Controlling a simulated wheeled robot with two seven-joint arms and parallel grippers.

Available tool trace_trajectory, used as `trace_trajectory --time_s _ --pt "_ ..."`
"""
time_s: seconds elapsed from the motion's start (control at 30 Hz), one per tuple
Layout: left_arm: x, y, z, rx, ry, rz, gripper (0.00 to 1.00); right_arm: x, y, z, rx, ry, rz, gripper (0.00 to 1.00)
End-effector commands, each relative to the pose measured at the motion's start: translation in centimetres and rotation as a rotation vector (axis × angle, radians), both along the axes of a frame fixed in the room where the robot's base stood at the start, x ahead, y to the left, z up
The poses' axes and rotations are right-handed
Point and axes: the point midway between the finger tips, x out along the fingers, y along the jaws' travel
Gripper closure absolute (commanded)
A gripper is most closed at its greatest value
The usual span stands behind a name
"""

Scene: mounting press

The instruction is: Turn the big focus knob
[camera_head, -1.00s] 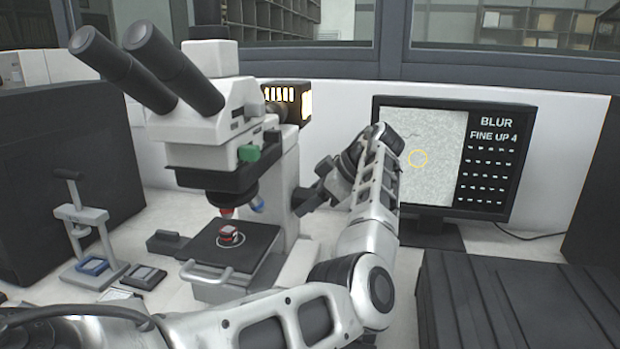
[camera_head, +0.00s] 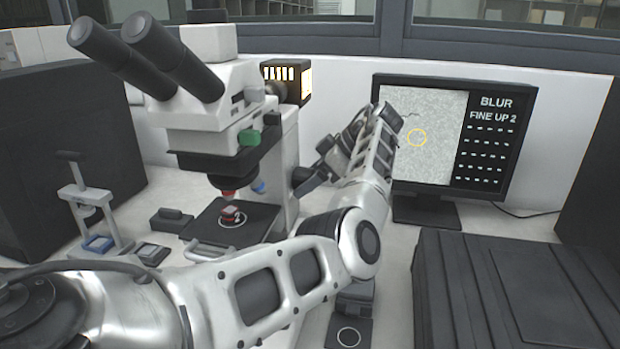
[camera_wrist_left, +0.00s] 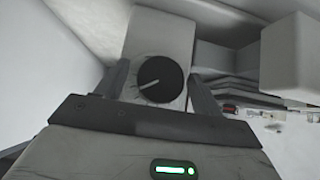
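A round black knob (camera_wrist_left: 160,78) with a white pointer line and tick marks around it sits on a pale housing in the left wrist view. My left gripper (camera_wrist_left: 162,88) is open around it, one finger on each side, with a gap visible at both sides. In the head view my left gripper (camera_head: 312,178) is at the right side of the white microscope (camera_head: 225,115), mostly hidden by my own arm. The monitor (camera_head: 430,140) reads "BLUR" and "FINE UP 2" beside a grey picture with a yellow circle. My right gripper is not in view.
A small hand press (camera_head: 90,212) stands at left. A dark ribbed case (camera_head: 510,290) fills the front right. A black pad with a white ring (camera_head: 349,334) lies below my arm.

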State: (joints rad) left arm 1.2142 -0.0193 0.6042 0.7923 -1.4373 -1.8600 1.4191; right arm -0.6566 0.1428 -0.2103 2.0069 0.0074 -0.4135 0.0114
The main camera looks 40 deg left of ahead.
Motion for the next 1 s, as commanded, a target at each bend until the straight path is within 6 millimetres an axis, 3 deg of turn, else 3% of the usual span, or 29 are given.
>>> trace_trajectory --time_s 0.27,0.7,1.0 --pt "0.4 -0.5 0.6 0.001 -0.003 -0.003 0.32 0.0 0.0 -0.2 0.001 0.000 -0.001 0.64" --pt "2.6 -4.3 4.9 0.000 0.001 -0.002 0.32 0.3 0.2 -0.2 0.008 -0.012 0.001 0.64" --pt "2.7 -4.6 5.3 0.001 0.001 0.000 0.32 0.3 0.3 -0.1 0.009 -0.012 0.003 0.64"
